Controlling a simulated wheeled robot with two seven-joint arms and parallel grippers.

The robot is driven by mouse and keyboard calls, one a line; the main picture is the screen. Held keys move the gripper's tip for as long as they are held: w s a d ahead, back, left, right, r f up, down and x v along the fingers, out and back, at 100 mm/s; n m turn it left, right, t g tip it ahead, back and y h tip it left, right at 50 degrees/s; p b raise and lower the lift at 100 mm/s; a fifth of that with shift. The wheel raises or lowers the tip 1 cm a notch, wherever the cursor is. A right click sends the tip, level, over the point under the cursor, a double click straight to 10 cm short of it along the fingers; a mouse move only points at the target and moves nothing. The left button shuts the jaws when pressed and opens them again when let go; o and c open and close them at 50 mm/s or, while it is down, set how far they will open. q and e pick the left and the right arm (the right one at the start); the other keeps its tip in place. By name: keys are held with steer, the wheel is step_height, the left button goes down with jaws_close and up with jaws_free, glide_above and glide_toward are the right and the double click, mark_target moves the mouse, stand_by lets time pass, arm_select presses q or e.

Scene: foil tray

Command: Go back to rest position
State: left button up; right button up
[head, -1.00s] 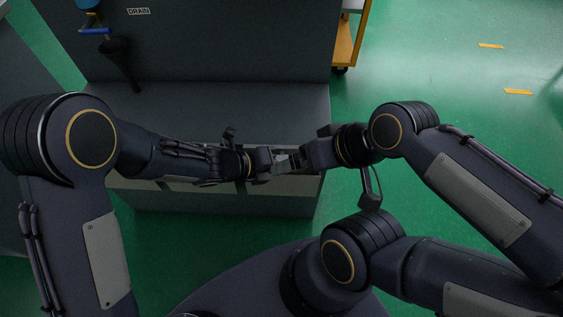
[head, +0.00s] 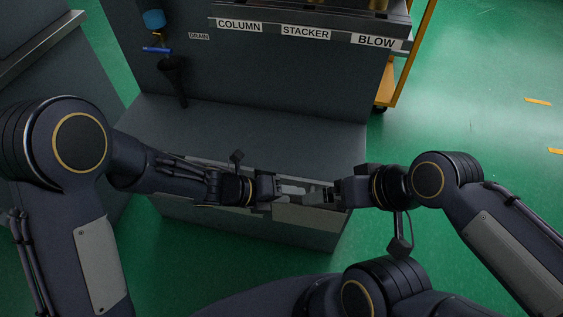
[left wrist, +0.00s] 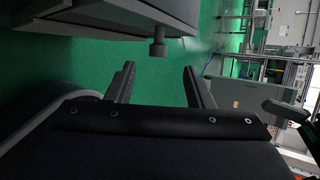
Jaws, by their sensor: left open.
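My left gripper (head: 288,192) reaches in from the left in the head view, in front of the grey machine. In the left wrist view its two fingers (left wrist: 160,85) stand apart with nothing between them. My right gripper (head: 328,197) comes in from the right and points at the left one, close to it in the picture. Its fingers are small and dark, so I cannot tell whether they are open. I see no object held in either gripper.
A grey machine with a low ledge (head: 235,130) stands ahead, with signs reading COLUMN (head: 239,25), STACKER and BLOW. A dark funnel (head: 173,70) hangs under a blue-handled drain valve. A yellow cart frame (head: 407,65) stands right of it. Green floor (head: 480,110) is clear at right.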

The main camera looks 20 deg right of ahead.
arm_select(q)
steer(key=w+a+r+n+t+y, duration=0.3)
steer(key=w+a+r+n+t, duration=0.5)
steer(key=w+a+n, duration=0.4)
steer(key=s+a+r+n+t+y, duration=0.1)
steer(key=s+a+r+n+y, duration=0.15)
steer(key=a+n, duration=0.5)
steer(key=s+a+r+n+t+y, duration=0.15)
steer(key=a+r+n, duration=0.3)
steer(key=a, duration=0.55)
steer(key=s+a+n+g+y, duration=0.1)
steer(key=s+a+n+g, duration=0.15)
steer(key=s+n, duration=0.65)
steer(key=s+a+n+g, duration=0.1)
steer(key=s+a+n, duration=0.3)
steer(key=s+n, duration=0.45)
step_height(320, 180, up, 25)
steer(key=s+p, duration=0.1)
steer(key=p, duration=2.4)
steer(key=shift+s+d+g, duration=0.3)
steer(key=shift+s+d, duration=0.1)
steer(key=shift+d, duration=0.05)
